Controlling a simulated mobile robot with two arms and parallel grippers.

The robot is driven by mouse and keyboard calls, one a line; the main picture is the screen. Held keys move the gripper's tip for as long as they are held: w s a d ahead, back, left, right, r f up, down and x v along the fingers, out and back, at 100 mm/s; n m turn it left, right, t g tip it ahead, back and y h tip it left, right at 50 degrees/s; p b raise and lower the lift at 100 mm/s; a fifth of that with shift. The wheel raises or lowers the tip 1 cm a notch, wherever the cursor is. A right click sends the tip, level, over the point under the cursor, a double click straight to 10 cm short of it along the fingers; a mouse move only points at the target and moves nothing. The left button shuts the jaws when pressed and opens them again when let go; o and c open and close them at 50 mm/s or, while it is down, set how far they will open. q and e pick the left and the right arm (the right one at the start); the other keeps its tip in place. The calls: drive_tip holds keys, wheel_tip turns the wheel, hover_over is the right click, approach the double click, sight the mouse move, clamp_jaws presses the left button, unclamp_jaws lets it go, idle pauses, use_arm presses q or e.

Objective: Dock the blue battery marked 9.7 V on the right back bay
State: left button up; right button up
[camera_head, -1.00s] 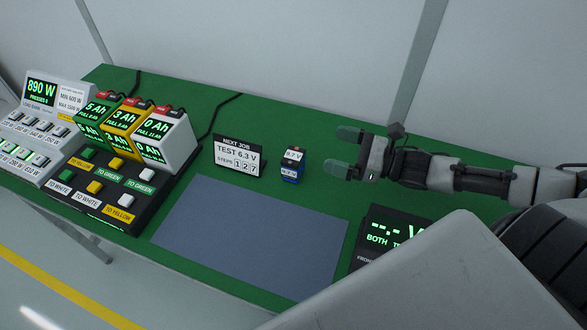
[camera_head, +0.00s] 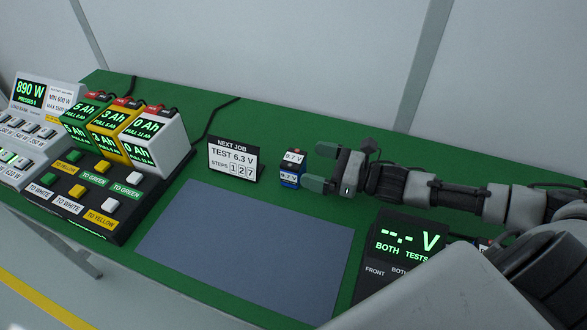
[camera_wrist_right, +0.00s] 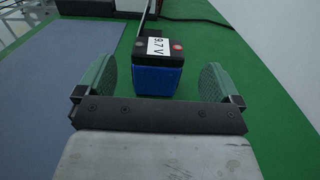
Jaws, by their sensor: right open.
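The blue battery (camera_head: 290,174) marked 9.7 V stands upright on the green table, just right of the job sign. In the right wrist view the battery (camera_wrist_right: 158,75) sits ahead of and between the fingertips, with its white label and dark top showing. My right gripper (camera_head: 318,168) is open and empty, its green finger pads close to the battery's right side and apart from it. In the right wrist view the gripper (camera_wrist_right: 155,82) has one pad on each side. The display box (camera_head: 408,240) reads "--.- V" and "BOTH"; its bays are mostly hidden behind my arm. My left gripper is out of view.
A job sign (camera_head: 233,160) reads "TEST 6.3 V, STEPS 1 2 7". A blue-grey mat (camera_head: 245,245) lies empty in front. Green, yellow and white Ah blocks (camera_head: 155,140) stand behind a button panel (camera_head: 80,195). A load bank (camera_head: 30,130) reading 890 W stands far left.

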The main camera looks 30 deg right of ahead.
sight(303, 162)
drive_tip(key=shift+p+x, duration=0.3)
drive_tip(key=shift+x, duration=2.55)
drive_tip(key=shift+a+f, duration=0.1)
drive_tip(key=shift+f, duration=0.1)
drive_tip(key=c, duration=1.2)
drive_tip(key=shift+c, duration=0.5)
drive_tip(key=shift+r, duration=0.2)
